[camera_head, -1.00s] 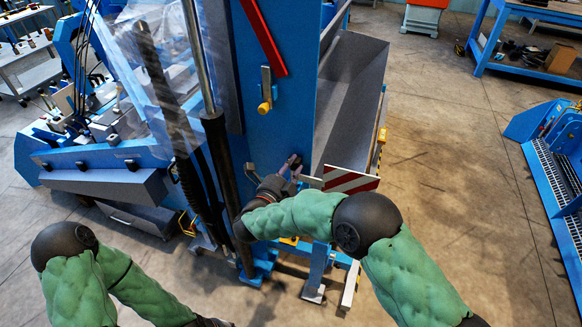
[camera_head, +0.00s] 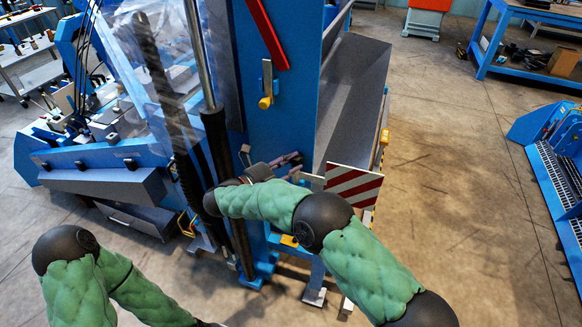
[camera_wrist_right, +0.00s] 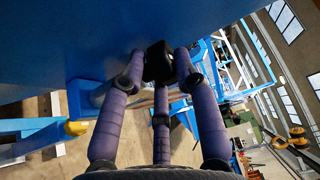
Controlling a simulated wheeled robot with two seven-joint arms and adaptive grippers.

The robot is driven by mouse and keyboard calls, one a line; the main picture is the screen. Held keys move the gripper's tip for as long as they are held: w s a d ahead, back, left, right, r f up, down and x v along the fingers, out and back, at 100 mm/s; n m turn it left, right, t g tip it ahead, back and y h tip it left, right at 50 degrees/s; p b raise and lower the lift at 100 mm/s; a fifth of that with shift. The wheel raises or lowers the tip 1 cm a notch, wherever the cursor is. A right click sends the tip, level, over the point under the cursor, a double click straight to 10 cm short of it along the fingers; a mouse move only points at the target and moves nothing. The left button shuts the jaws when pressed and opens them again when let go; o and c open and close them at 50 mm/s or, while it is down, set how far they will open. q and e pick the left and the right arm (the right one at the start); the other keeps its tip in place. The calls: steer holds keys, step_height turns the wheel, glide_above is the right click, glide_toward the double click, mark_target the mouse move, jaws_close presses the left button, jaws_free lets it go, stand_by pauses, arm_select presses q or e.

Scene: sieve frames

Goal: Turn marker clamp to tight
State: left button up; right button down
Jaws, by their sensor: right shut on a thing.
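A black knob (camera_wrist_right: 158,62), which looks like the marker clamp, sits against the blue machine panel (camera_wrist_right: 60,40) in the right wrist view. My right gripper (camera_wrist_right: 160,75) has its three purple fingers shut around the knob. In the head view my right gripper (camera_head: 288,160) is at the lower part of the blue machine column (camera_head: 278,120), and the knob is hidden there by the fingers. The clamp's setting cannot be read. My left arm shows at the lower left, but its gripper is out of the picture.
A lever with a yellow tip (camera_head: 265,102) hangs on the column above my right gripper. A red-and-white striped plate (camera_head: 352,186) is close to the right of it. A grey chute (camera_head: 350,95) stands behind.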

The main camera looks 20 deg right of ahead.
steer(key=shift+w+f+m+g+h+b, duration=0.1)
steer(key=shift+w+m+g+h+b, duration=0.15)
steer(key=shift+m+g, duration=0.5)
steer(key=shift+f+m+g+h+b, duration=0.1)
steer(key=shift+m+g+h, duration=0.3)
steer(key=shift+g, duration=0.65)
steer(key=shift+r+m+g, duration=0.1)
steer(key=shift+m+g, duration=0.15)
steer(key=shift+g, duration=0.05)
steer(key=c, duration=0.9)
jaws_free()
steer(key=shift+r+t, duration=0.15)
steer(key=shift+t, duration=0.25)
